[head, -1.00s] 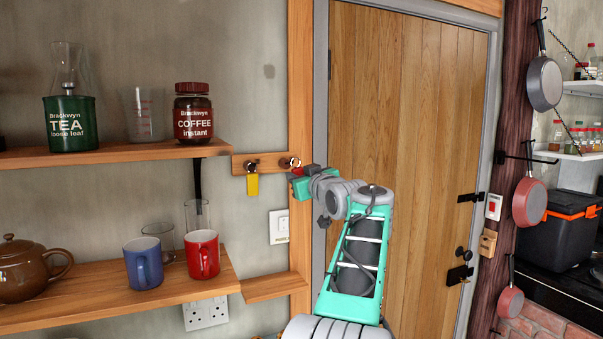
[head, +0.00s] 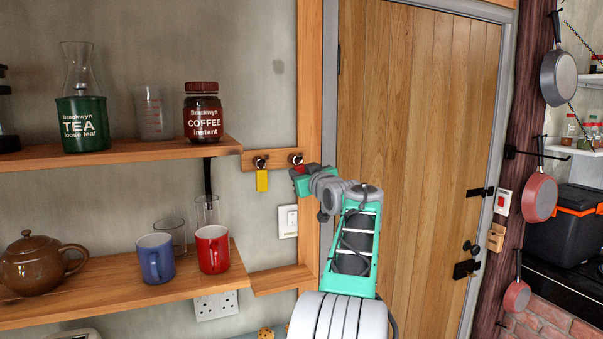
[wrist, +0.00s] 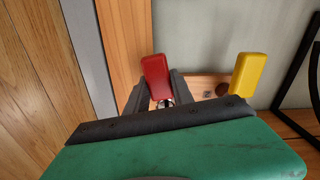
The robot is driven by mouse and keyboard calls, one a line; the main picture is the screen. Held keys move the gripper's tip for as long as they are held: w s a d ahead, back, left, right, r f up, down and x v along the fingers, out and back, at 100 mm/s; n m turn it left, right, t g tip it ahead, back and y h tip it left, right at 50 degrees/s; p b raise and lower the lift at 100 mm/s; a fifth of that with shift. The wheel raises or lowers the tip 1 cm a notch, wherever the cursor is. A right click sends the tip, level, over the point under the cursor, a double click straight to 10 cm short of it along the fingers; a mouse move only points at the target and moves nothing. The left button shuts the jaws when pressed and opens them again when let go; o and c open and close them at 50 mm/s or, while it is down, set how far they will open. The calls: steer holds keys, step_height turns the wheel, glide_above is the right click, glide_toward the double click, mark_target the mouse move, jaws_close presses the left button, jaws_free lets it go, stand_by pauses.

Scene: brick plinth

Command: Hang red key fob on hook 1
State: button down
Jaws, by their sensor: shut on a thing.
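The red key fob (wrist: 156,77) is between the two fingers of my gripper (wrist: 159,88) in the wrist view, which is shut on it. In the head view a small red part of the fob (head: 298,170) shows just below the right-hand hook (head: 295,159). My gripper (head: 301,178) is at that hook, just left of the door frame. The left-hand hook (head: 260,162) carries a yellow fob (head: 262,181), also in the wrist view (wrist: 250,73). I cannot tell whether the red fob's ring is around the hook. No hook numbers are readable.
The hooks are on a wooden rail (head: 278,158) between the upper shelf (head: 130,154) and the door frame (head: 309,80). A light switch (head: 288,220) is below. Mugs and a teapot (head: 32,265) stand on the lower shelf (head: 190,284).

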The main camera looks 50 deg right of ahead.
stand_by(0.4)
steer(key=c, duration=1)
jaws_free()
